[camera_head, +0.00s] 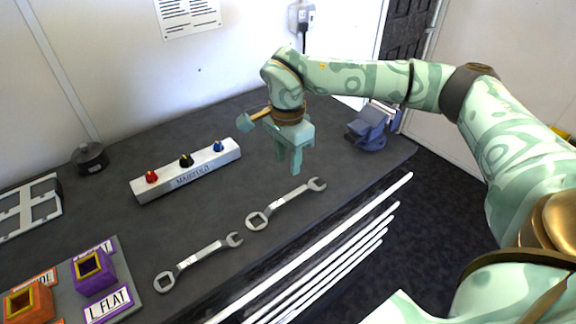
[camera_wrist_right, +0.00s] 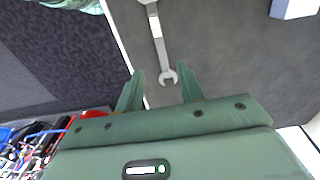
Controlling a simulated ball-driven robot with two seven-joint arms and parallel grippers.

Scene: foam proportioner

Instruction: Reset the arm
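My right arm comes in from the right in the head view. Its green gripper (camera_head: 289,160) hangs pointing down above the dark bench, behind the upper end of the right wrench (camera_head: 286,204). In the right wrist view the two fingers (camera_wrist_right: 160,88) are spread apart with nothing between them. The open jaw of a wrench (camera_wrist_right: 168,76) appears just beyond the fingertips, on the bench surface. My left gripper is not in view.
A second wrench (camera_head: 198,262) lies nearer on the bench (camera_head: 250,180). A white manifold block (camera_head: 186,170) with red, black and blue knobs stands left of the gripper. A blue vise (camera_head: 368,130) stands right. Purple (camera_head: 93,272) and orange (camera_head: 28,304) sockets sit lower left.

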